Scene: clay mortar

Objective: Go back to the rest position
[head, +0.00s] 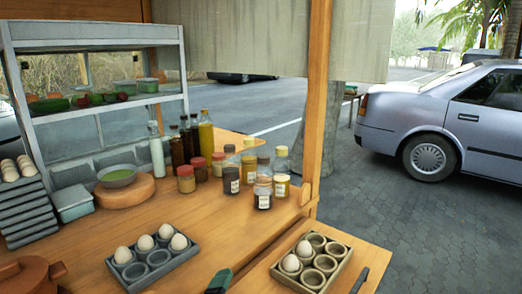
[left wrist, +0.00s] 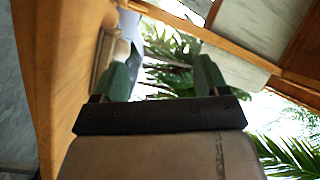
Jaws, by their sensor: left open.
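My left gripper (left wrist: 166,77) fills the lower middle of the left wrist view. Its two green fingers stand apart with nothing between them. In the head view a green and dark fingertip (head: 218,282), likely my left gripper's, shows at the bottom edge, in front of the wooden counter (head: 110,232). A thin dark piece (head: 359,281) at the bottom right may be part of my right gripper; too little shows to tell its state. The grey egg tray (head: 155,272) holds several white eggs, and the beige tray (head: 318,278) holds two eggs. Neither tray is touched by a visible finger.
Bottles and jars (head: 232,180) stand at the back of the counter. A green-filled bowl (head: 117,177) sits on a round board. Stacked egg trays (head: 25,215) and a brown clay pot (head: 30,278) are at the left. A wooden post (head: 316,100) rises at the right.

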